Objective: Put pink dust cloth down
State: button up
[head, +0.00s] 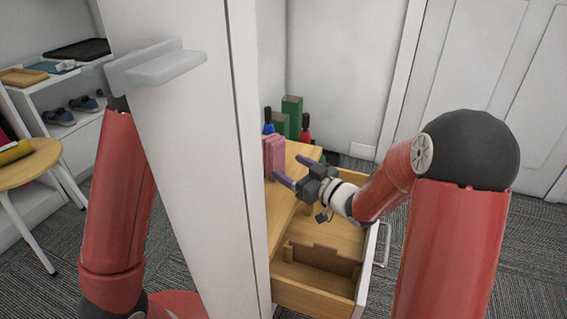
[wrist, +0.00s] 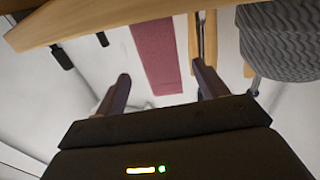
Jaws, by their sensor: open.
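The pink dust cloth (head: 273,155) stands upright as a folded block on the wooden top (head: 285,195) of a low unit, just right of the white panel's edge. A darker pink strip (wrist: 157,50), apparently the same cloth, shows in the wrist view beyond and between the fingertips. My gripper (head: 291,169) is open, with its purple-grey fingers pointing left towards the cloth. In the wrist view my gripper (wrist: 161,76) has its fingers apart with nothing held between them. I cannot tell whether a finger touches the cloth.
An open wooden drawer (head: 318,270) lies below my gripper. Green boxes (head: 292,112), a blue-topped bottle (head: 268,124) and a red-topped bottle (head: 305,126) stand behind the cloth. The tall white panel (head: 190,150) blocks the left side. A round wooden stool (head: 30,163) stands far left.

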jog(key=s+d+r+m+h, duration=0.3)
jog(key=s+d+h, duration=0.2)
jog(key=d+h, duration=0.2)
jog(key=s+d+r+m+h, duration=0.3)
jog(key=s+d+r+h, duration=0.1)
jog(key=s+d+h, duration=0.3)
jog(key=s+a+m+g, duration=0.1)
jog(key=s+g, duration=0.2)
jog(key=s, duration=0.6)
jog(key=s+a+f+m+g+y, duration=0.1)
jog(key=s+g, duration=0.3)
jog(key=s, duration=0.6)
jog(key=shift+a+f+m, duration=0.15)
jog(key=shift+a+m, duration=0.15)
jog(key=shift+m, duration=0.2)
